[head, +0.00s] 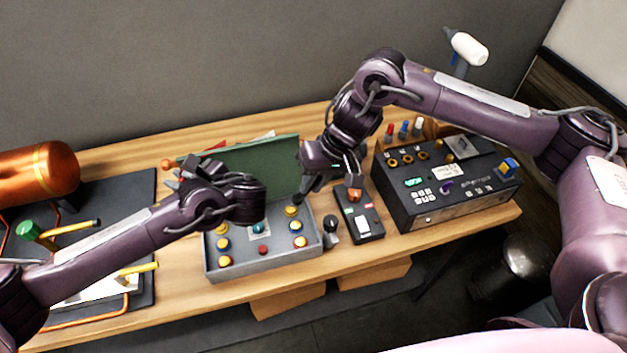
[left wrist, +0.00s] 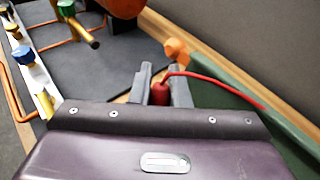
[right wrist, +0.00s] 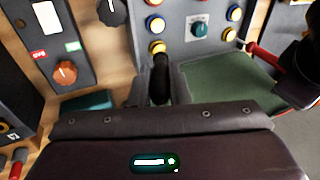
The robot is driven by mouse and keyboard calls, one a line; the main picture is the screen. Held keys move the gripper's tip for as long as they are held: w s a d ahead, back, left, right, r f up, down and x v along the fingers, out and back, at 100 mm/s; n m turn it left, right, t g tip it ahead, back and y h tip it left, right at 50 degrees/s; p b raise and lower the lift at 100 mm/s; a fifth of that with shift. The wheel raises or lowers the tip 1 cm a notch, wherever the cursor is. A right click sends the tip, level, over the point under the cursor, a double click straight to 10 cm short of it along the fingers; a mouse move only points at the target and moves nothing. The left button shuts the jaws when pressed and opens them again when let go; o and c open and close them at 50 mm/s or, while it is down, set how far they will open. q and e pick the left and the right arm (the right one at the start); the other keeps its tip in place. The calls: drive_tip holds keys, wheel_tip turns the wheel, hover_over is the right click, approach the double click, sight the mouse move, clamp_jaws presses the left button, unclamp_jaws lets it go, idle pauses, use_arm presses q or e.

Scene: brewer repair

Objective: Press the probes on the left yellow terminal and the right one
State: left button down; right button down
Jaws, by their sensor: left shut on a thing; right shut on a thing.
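The grey box (head: 265,268) stands mid-bench with its green lid (head: 275,165) open behind it. It carries left yellow terminals (head: 222,228) and right yellow terminals (head: 295,225), besides blue ones. My left gripper (head: 177,178) is shut on the red probe (left wrist: 160,95), behind and left of the box, away from the terminals. A red cable runs from it along the lid. My right gripper (head: 304,192) is shut on the black probe (right wrist: 160,80), whose end is close to the rear right yellow terminal (right wrist: 157,47); contact cannot be told.
A black meter (head: 358,215) with an orange knob lies right of the box, with a dark knob between them. A black control unit (head: 445,190) stands further right. A copper tank (head: 38,172) and pipes with handles stand on the dark mat at left.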

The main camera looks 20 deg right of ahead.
use_arm(q)
drive_tip(key=shift+f, duration=0.6)
idle(1.1)
use_arm(e)
drive_tip(key=shift+f, duration=0.6)
idle(1.4)
use_arm(q)
drive_tip(key=shift+s+f, duration=0.15)
drive_tip(key=shift+f, duration=0.15)
use_arm(e)
drive_tip(key=shift+s, duration=0.1)
idle(0.6)
use_arm(q)
drive_tip(key=shift+s, duration=0.1)
use_arm(e)
drive_tip(key=shift+s+f, duration=0.15)
drive_tip(key=shift+f, duration=0.1)
idle(1.1)
use_arm(q)
drive_tip(key=shift+f, duration=0.2)
idle(0.6)
use_arm(e)
drive_tip(key=shift+f, duration=0.15)
idle(0.8)
